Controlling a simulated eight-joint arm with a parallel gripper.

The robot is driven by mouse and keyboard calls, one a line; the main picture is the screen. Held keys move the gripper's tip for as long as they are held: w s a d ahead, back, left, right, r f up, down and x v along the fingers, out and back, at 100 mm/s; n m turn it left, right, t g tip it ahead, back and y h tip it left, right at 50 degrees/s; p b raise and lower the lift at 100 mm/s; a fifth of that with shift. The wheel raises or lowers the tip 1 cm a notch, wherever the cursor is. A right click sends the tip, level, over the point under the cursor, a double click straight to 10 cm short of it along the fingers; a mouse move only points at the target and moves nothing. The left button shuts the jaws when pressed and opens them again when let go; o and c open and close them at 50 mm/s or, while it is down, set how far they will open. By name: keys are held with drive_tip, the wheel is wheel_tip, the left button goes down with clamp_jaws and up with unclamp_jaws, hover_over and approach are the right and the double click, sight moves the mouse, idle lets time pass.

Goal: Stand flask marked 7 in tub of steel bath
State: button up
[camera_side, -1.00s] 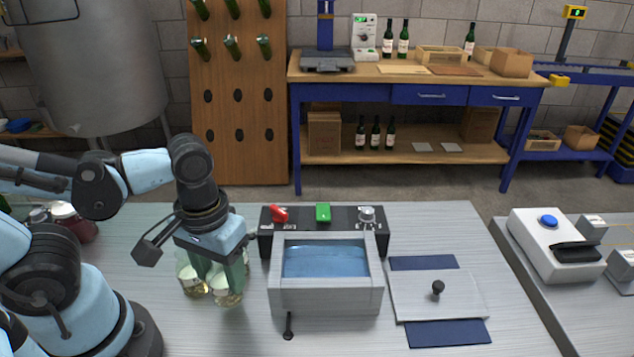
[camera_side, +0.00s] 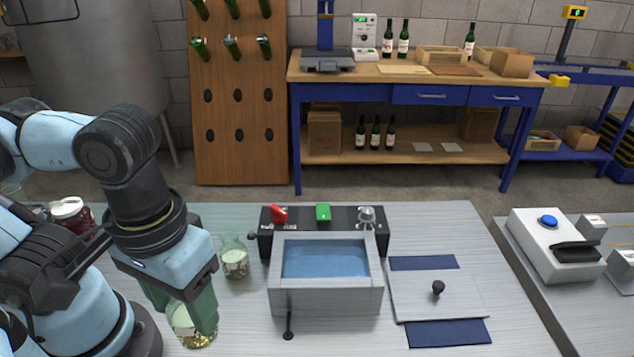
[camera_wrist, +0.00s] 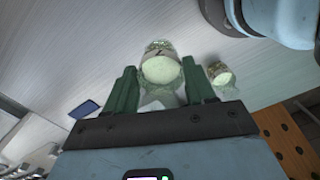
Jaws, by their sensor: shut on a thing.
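My gripper (camera_side: 185,305) is shut on a clear flask (camera_side: 192,330) with a pale label and yellowish-green contents, at the front left of the bench. In the wrist view the held flask (camera_wrist: 160,70) shows between the green fingers of my gripper (camera_wrist: 160,88). No number can be read on it, and I cannot tell whether its base touches the bench. A second, similar flask (camera_side: 235,260) stands left of the steel bath; it also shows in the wrist view (camera_wrist: 222,77). The steel bath (camera_side: 325,302) has an open tub with blue water, to the right of my gripper.
A dark control panel (camera_side: 345,218) with a red switch, green button and knob sits behind the tub. A flat lid (camera_side: 460,300) with a black knob lies to its right over a blue mat (camera_side: 448,333). A jar with dark red contents (camera_side: 70,215) stands at the left.

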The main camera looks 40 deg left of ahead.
drive_tip(key=shift+w+d+r, duration=0.25)
drive_tip(key=shift+d+r, duration=0.05)
drive_tip(key=shift+r, duration=0.05)
drive_tip(key=w+a+f+n, duration=0.1)
drive_tip(key=w+n, duration=0.4)
drive_tip(key=w, duration=1.5)
drive_tip(key=shift+w+a+f, duration=0.2)
drive_tip(key=shift+w+f, duration=0.15)
drive_tip(key=shift+f, duration=0.25)
drive_tip(key=shift+f, duration=3.65)
idle(0.6)
drive_tip(key=o, duration=1.5)
drive_tip(key=shift+s+a+r, duration=0.1)
